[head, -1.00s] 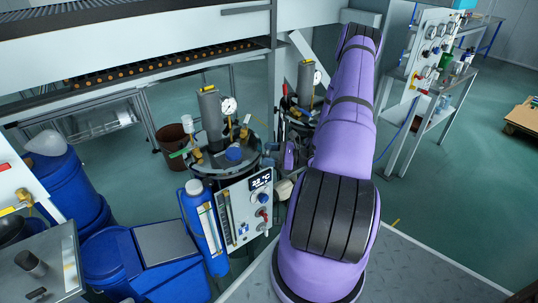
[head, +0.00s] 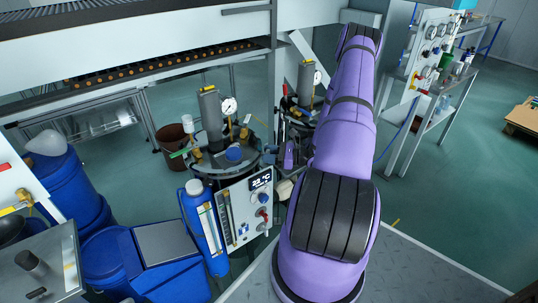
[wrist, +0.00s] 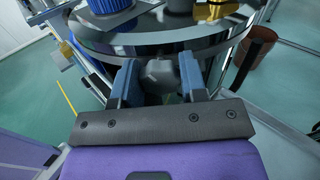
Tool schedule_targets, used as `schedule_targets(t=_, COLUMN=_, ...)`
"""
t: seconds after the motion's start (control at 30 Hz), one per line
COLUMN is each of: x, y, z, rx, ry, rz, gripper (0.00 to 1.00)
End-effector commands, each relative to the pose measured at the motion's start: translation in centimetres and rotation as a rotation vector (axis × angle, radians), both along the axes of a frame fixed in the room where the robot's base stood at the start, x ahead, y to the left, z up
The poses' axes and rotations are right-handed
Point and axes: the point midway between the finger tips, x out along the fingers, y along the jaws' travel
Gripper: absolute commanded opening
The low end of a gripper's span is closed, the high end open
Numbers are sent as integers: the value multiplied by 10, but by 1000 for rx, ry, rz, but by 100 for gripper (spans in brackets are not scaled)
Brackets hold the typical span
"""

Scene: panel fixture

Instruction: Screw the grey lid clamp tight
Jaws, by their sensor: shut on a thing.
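In the wrist view, the grey lid clamp (wrist: 160,74) is a dark grey knob at the edge of the round metal vessel lid (wrist: 150,44). My gripper (wrist: 158,82) has its two blue-grey fingers on either side of the knob, shut on it. The knob's lower part and any thread are hidden by the fingers and the gripper body. In the head view, the vessel lid (head: 214,170) carries a grey cylinder, a gauge and a blue cap. The end of my arm (head: 289,154) is at the lid's right side, and the fingers cannot be made out there.
A control panel (head: 246,208) with a display and knobs is on the vessel's front. A blue bottle (head: 201,225) stands left of it. A second vessel's grey cylinder (head: 305,82) rises close behind my arm. A brown bin (head: 172,146) stands on the floor behind.

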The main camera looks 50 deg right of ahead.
Motion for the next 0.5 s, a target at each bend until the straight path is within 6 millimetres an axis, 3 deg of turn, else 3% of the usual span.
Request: schedule_targets(t=0.5, x=0, y=-2, z=0, rx=397, ry=243, rz=-1, gripper=16)
